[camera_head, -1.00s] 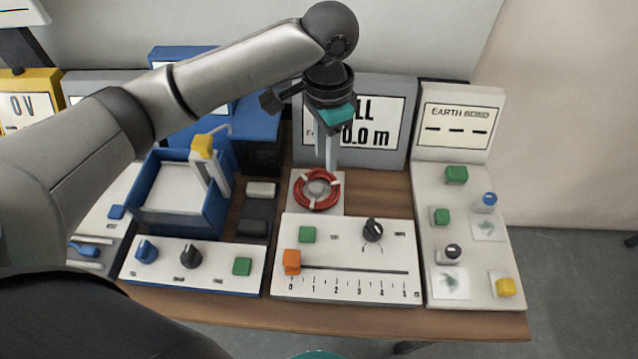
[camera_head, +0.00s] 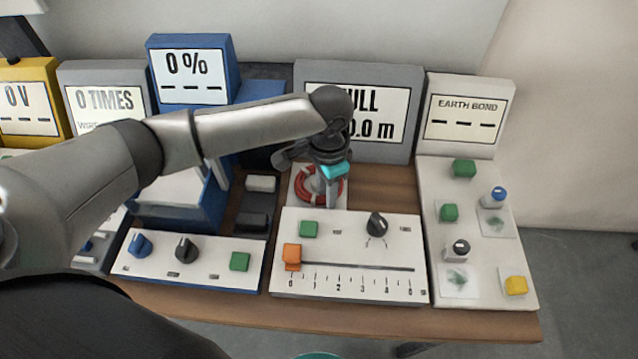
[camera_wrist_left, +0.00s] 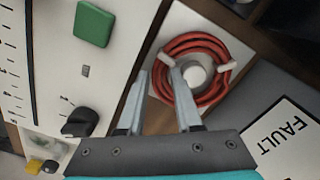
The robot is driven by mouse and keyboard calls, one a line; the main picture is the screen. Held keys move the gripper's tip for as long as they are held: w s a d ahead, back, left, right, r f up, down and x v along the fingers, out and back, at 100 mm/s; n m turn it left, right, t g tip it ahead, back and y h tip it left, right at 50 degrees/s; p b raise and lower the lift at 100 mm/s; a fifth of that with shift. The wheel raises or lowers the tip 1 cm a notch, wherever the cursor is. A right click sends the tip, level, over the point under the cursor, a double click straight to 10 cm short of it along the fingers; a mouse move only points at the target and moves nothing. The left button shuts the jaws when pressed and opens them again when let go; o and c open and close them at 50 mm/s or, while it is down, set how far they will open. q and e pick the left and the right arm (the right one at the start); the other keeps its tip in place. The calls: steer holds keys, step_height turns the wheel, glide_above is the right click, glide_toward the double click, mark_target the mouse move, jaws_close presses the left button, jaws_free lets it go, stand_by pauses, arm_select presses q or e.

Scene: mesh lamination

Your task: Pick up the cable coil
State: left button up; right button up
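The red cable coil (camera_head: 305,185) lies around a central hub on a light square plate, behind the panel with the slider. My left gripper (camera_head: 328,200) is lowered over the coil's right side and hides part of it. In the left wrist view the coil (camera_wrist_left: 183,80) shows with white clips and a pale hub (camera_wrist_left: 194,76) in its middle. There the left gripper's fingers (camera_wrist_left: 160,82) are apart, one fingertip over the coil and the other outside its edge. Nothing is visibly held. My right gripper is not in view.
The slider panel (camera_head: 350,285) with an orange knob (camera_head: 291,257) stands just in front of the coil. A grey display (camera_head: 408,85) stands behind it. The earth bond panel (camera_head: 480,235) is to the right, and a blue tray unit (camera_head: 195,215) to the left.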

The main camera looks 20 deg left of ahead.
arm_select(q)
steer(key=shift+c, duration=0.2)
jaws_close()
stand_by(0.5)
